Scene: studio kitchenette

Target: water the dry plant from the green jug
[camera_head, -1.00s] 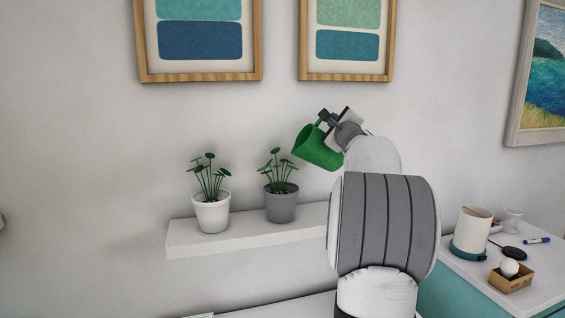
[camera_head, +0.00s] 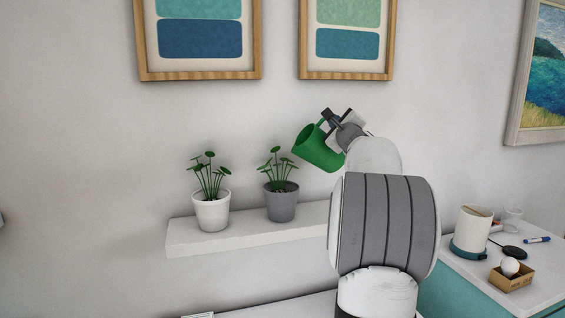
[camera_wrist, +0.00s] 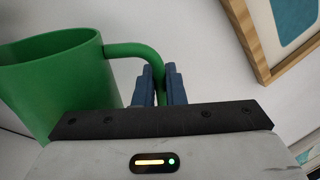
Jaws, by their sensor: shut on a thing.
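The green jug (camera_head: 318,150) is in the air above the shelf's right part, tilted with its mouth to the left. It also shows at the left of the wrist view (camera_wrist: 58,85). My gripper (camera_head: 330,119) is shut on the jug's handle; the blue fingers close around the handle in the wrist view (camera_wrist: 160,85). A grey pot with a green plant (camera_head: 281,203) stands on the shelf, below and left of the jug. A white pot with a green plant (camera_head: 211,212) stands further left. Both plants look green; I cannot tell which is dry. No water is visible.
The white shelf (camera_head: 250,236) is on the wall, its right end hidden behind my arm. Framed pictures (camera_head: 200,40) hang above. At right, a counter (camera_head: 463,272) holds a white canister (camera_head: 471,231), a small box with a white ball (camera_head: 511,276) and a marker (camera_head: 537,240).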

